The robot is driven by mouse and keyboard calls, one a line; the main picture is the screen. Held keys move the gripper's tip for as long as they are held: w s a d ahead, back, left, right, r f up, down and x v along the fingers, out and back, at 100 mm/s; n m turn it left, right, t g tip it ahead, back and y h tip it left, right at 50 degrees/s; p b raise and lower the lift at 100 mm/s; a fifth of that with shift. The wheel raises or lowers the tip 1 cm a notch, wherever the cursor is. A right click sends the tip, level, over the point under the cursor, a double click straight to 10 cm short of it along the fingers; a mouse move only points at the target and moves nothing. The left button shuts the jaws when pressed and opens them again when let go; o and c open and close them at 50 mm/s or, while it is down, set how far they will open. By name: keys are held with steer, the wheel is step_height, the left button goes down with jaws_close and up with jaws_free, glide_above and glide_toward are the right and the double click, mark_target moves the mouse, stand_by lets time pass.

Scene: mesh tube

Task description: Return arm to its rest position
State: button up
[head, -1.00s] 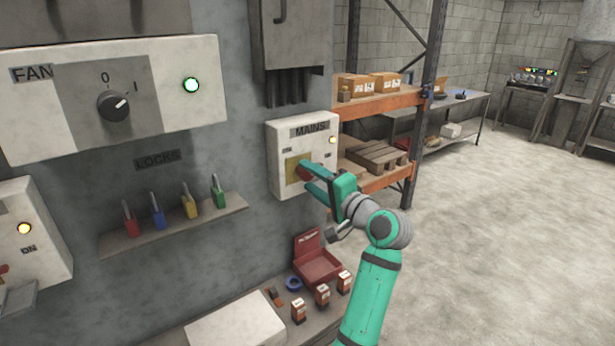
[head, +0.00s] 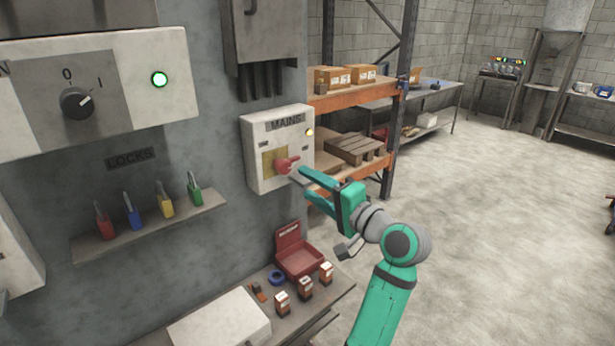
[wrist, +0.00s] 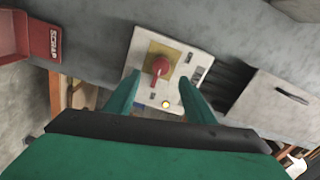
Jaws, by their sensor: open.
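My gripper (head: 312,188) is teal, open and empty, in front of and to the right of the MAINS box in the head view. The MAINS box (head: 256,181) is white, with a red rotary handle (head: 287,164) on a yellow plate and a lit amber lamp. The gripper is apart from the handle. In the wrist view, the red handle (wrist: 160,66) shows between and beyond the two spread fingers (wrist: 154,100).
Orange-beamed shelving (head: 360,97) with boxes and a pallet stands behind my gripper. A lock shelf (head: 150,228) holds several coloured padlocks. Below, a bench (head: 318,298) carries a red bin (head: 299,261) and small items. Open concrete floor (head: 490,220) lies to the right.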

steer(key=s+f+m+h, duration=0.1)
steer(key=s+f+h, duration=0.35)
steer(key=f, duration=1.15)
steer(key=s+f+m+h, duration=0.1)
steer(key=s+f+h, duration=0.3)
steer(key=f, duration=1.1)
steer(key=s+a+f+n+h, duration=0.15)
steer(key=s+f, duration=0.25)
steer(key=s, duration=0.5)
steer(key=s+f+n, duration=0.2)
steer(key=s+f, duration=0.2)
steer(key=s, duration=0.5)
steer(key=s+a+f+n+h, duration=0.1)
steer(key=s+f, duration=0.3)
steer(key=s, duration=0.5)
steer(key=s+a+r+n, duration=0.1)
steer(key=s+r+n, duration=0.2)
steer(key=s, duration=0.5)
steer(key=s+a+r+n, duration=0.2)
steer(key=s+r+n, duration=0.1)
steer(key=s, duration=0.5)
steer(key=shift+s+a+t, duration=0.25)
steer(key=shift+a+t, duration=0.05)
steer(key=shift+t, duration=0.1)
steer(key=shift+r, duration=0.1)
steer(key=shift+c, duration=0.3)
steer(key=c, duration=0.4)
steer(key=shift+a, duration=0.1)
